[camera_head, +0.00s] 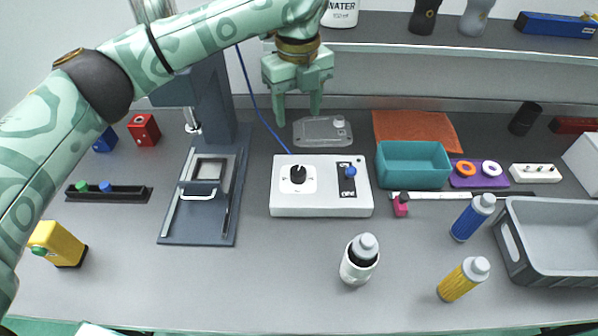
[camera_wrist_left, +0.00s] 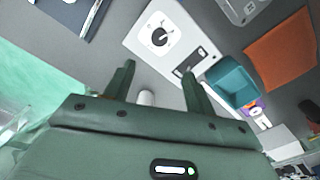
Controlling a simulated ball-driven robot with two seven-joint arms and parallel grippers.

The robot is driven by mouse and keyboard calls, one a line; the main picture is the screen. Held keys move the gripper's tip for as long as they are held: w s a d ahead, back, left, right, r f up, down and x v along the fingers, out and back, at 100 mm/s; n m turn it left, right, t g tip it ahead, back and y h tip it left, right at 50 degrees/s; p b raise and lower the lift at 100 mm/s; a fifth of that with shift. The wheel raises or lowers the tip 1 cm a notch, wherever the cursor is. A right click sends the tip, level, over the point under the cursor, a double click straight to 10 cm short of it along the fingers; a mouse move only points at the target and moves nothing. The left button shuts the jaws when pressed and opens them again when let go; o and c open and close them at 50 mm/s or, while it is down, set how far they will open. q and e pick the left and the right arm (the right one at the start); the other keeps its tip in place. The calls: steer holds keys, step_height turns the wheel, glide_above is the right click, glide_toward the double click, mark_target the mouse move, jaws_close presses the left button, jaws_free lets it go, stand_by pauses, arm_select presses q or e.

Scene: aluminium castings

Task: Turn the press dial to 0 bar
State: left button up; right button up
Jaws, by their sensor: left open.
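A white control box (camera_head: 320,207) sits in the middle of the table. On its left half is a black round dial (camera_head: 298,174) on a white scale plate. On its right half is a blue-tipped switch (camera_head: 350,171) on a black plate. My left gripper (camera_head: 298,118) is open and empty, above and behind the box, with fingers pointing down. In the left wrist view the open fingers (camera_wrist_left: 157,70) show, with the dial (camera_wrist_left: 160,38) beyond them, apart from them. The scale's marks are too small to read. My right gripper is not in view.
A grey press (camera_head: 205,160) stands left of the box. A clear lidded case (camera_head: 322,131) lies behind it, and a teal bin (camera_head: 413,166) is to the right. A white bottle (camera_head: 355,272) stands in front.

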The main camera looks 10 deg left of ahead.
mark_target(298, 171)
arm_select(q)
step_height(298, 171, down, 17)
steer(key=b, duration=0.7)
steer(key=shift+r+b, duration=0.15)
steer(key=shift+b, duration=0.15)
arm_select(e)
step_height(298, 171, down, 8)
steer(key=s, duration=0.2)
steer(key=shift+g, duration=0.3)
arm_select(q)
steer(key=shift+s, duration=0.1)
steer(key=shift+c, duration=0.3)
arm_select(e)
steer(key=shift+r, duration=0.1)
arm_select(q)
steer(key=c, duration=0.9)
